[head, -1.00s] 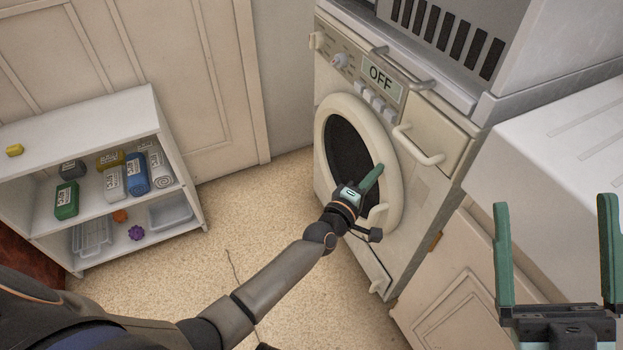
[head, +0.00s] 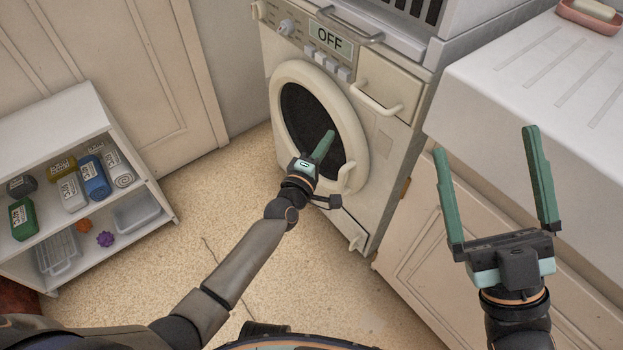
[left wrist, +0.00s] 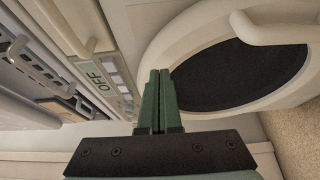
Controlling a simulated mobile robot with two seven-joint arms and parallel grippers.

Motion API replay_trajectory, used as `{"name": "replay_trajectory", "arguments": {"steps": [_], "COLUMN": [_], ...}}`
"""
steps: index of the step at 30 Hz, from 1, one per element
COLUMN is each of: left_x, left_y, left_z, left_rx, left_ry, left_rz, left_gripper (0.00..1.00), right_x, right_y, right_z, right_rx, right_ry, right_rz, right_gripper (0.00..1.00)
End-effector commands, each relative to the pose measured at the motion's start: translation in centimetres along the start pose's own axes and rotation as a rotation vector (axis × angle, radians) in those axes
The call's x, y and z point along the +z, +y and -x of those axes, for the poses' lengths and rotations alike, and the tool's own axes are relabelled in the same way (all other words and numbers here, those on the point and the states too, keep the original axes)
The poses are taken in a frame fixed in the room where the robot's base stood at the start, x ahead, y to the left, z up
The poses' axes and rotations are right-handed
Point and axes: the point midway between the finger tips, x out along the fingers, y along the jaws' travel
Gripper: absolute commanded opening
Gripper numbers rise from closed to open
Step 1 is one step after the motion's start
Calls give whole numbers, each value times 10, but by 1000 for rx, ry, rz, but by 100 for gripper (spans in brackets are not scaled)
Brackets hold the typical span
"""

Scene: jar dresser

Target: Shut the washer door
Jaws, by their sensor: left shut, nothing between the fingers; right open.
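The washer (head: 385,175) stands in the upper middle of the head view, its display reading OFF. Its round door (head: 351,128) has a cream rim and dark window, and looks flush with the front; any small gap cannot be made out. The door handle (head: 347,177) is at the rim's lower right; it also shows in the left wrist view (left wrist: 275,32). My left gripper (head: 328,136) is shut and empty in front of the door, its green fingers overlapping the window; contact cannot be told. My right gripper (head: 485,141) is open and empty, right of the washer.
A white shelf (head: 150,165) with several bottles, a towel and baskets stands at left. A white counter (head: 500,75) over a cabinet (head: 440,225) is at right, with a soap dish (head: 590,18) on it. Floor (head: 215,205) between shelf and washer is clear.

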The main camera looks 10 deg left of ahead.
Motion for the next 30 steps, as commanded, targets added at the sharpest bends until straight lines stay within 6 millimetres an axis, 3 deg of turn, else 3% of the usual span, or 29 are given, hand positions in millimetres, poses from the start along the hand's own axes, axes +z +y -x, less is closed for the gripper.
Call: {"name": "replay_trajectory", "arguments": {"steps": [3, 15, 22, 30], "left_x": [4, 16, 24, 30], "left_y": [2, 1, 1, 0], "left_z": [13, 52, 76, 93], "left_rx": [-2, -3, -2, 0], "left_ry": [1, 2, 2, 3], "left_rz": [0, 0, 0, -1], "left_gripper": [0, 0, 0, 0], "right_x": [36, 124, 162, 182], "right_y": [-2, -18, -33, -46], "right_z": [6, 47, 82, 109], "right_rx": [10, 20, 18, 11], "right_ry": [-154, -558, -767, -903], "right_rz": [-42, -160, -226, -268], "right_gripper": [100, 100, 100, 100]}}
